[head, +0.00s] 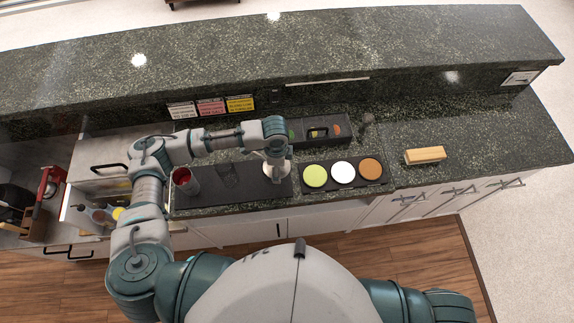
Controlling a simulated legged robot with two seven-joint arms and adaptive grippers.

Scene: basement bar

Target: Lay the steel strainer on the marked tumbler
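A clear tumbler (192,187) with red at its top stands at the left end of the dark bar mat (245,193). My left arm reaches over the counter from the left. Its gripper (275,172) points down over the right end of the mat, to the right of the tumbler and apart from it. Its fingers are too small and partly hidden to tell whether they are open or hold something. I cannot make out the steel strainer. A faint dark shape (228,174) shows on the mat between the tumbler and the gripper. My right gripper is out of view.
A tray (328,187) with green, white and orange discs lies right of the mat. Behind stand a dark caddy (325,131) and a small dark object (366,120). A yellow-topped block (425,155) lies farther right. An open drawer (92,212) holds items at left.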

